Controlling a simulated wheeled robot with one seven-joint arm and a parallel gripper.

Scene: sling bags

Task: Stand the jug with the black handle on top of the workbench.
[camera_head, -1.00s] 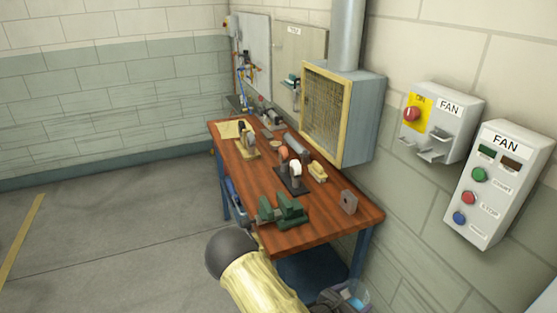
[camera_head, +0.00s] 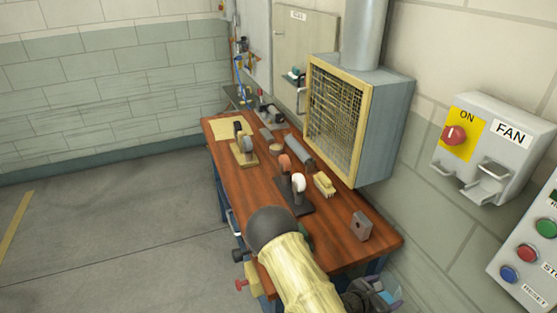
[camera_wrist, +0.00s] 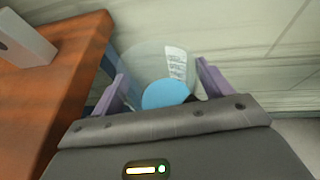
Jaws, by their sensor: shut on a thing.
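The jug (camera_wrist: 150,60) is clear and see-through, with a white label and a round blue area low in it. A small dark patch, perhaps its black handle, shows between the fingers in the wrist view. My gripper (camera_wrist: 161,68) has purple fingers on either side of the jug and is shut on it. In the head view the jug (camera_head: 393,296) and my gripper (camera_head: 368,298) are at the bottom edge, partly hidden or cut off. The workbench (camera_head: 335,240) has a brown wooden top. The jug is beside its near right corner, apart from the top.
A grey block (camera_head: 361,226) stands near the bench's right edge. A black-based stand with round knobs (camera_head: 298,185), a yellow brush (camera_head: 324,184) and other tools sit farther back. A yellow-framed fan box (camera_head: 345,115) overhangs the back. The near right top is largely clear.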

